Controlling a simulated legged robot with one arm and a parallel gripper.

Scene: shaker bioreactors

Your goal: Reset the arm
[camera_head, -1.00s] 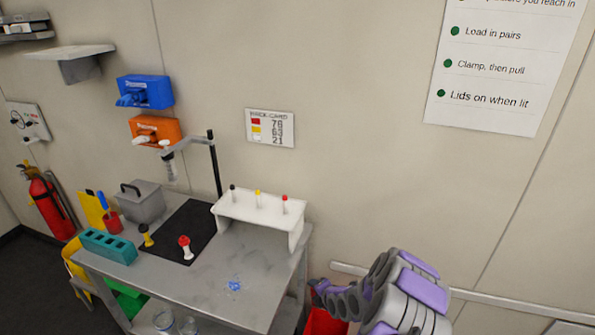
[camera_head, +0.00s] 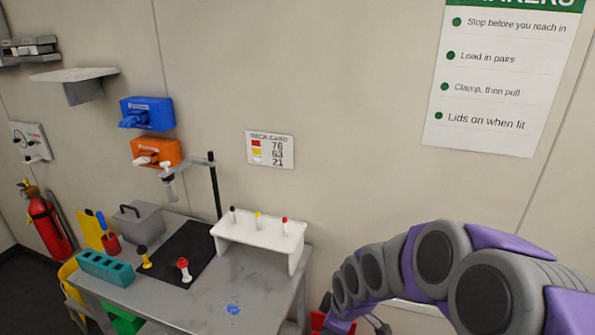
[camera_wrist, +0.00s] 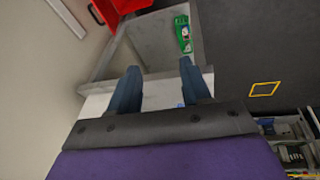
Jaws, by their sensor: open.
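My arm (camera_head: 400,270), purple and grey, arches in from the lower right of the head view and bends down at the right of the workbench. In the wrist view my gripper (camera_wrist: 158,68) shows two dark blue fingers spread apart with nothing held between them. Beyond the fingers are a pale surface and a grey frame. In the head view I cannot make out the fingertips clearly.
A grey workbench (camera_head: 262,295) stands at the left, bearing a white rack (camera_head: 262,238), a black mat (camera_head: 190,250) and a teal block (camera_head: 105,267). A stand (camera_head: 215,190) rises behind. A red bin (camera_wrist: 117,8) shows in the wrist view.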

